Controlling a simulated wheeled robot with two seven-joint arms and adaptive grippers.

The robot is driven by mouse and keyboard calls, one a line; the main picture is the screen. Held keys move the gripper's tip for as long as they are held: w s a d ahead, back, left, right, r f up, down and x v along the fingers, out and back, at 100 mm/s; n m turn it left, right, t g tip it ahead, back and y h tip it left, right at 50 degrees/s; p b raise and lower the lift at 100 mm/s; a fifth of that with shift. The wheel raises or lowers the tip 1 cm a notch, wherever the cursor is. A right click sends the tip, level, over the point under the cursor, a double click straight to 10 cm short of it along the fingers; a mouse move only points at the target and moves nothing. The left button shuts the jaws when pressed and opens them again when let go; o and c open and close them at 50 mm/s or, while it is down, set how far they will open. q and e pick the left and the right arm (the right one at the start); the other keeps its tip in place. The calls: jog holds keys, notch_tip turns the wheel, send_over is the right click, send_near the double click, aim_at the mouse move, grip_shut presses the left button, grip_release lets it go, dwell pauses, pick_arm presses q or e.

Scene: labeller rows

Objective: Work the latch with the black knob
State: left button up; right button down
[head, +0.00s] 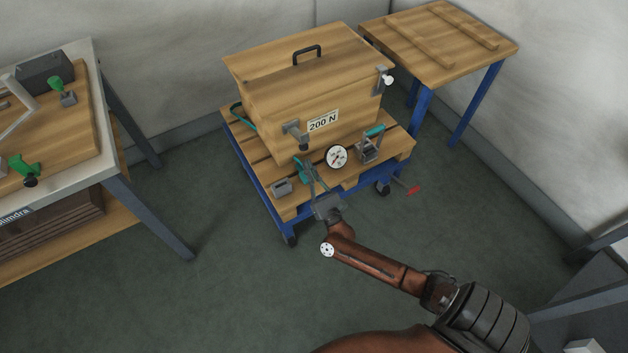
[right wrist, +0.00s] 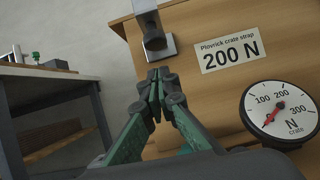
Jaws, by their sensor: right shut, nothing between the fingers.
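A wooden crate (head: 270,100) with a "200 N" label stands on a blue-framed cart. The latch (head: 291,129) on its front has a black knob (head: 304,147), hanging low at the front left. In the right wrist view the black knob (right wrist: 155,43) is on a grey arm in front of a metal plate. My right gripper (head: 302,168) is shut and empty, just below and in front of the knob. In the right wrist view its fingertips (right wrist: 158,76) point at the knob, apparently with a small gap. My left gripper is not in view.
A round gauge (head: 336,157) stands right of my gripper, its red needle low. A teal-handled clamp (head: 369,145) and a grey block (head: 282,187) sit on the cart. Another latch with a white knob (head: 389,80) is on the crate's right. A bench (head: 112,170) stands left; floor between is clear.

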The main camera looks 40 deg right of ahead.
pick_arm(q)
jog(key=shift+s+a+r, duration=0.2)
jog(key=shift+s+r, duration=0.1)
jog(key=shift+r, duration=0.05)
pick_arm(e)
jog(key=shift+w+d+r, duration=0.1)
jog(key=shift+w+r, duration=0.1)
jog(key=shift+r, duration=0.6)
jog(key=shift+w+r, duration=0.15)
jog(key=shift+r, duration=0.65)
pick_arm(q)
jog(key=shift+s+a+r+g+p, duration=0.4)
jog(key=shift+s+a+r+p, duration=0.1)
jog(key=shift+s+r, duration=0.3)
pick_arm(e)
jog(key=shift+r, duration=0.8)
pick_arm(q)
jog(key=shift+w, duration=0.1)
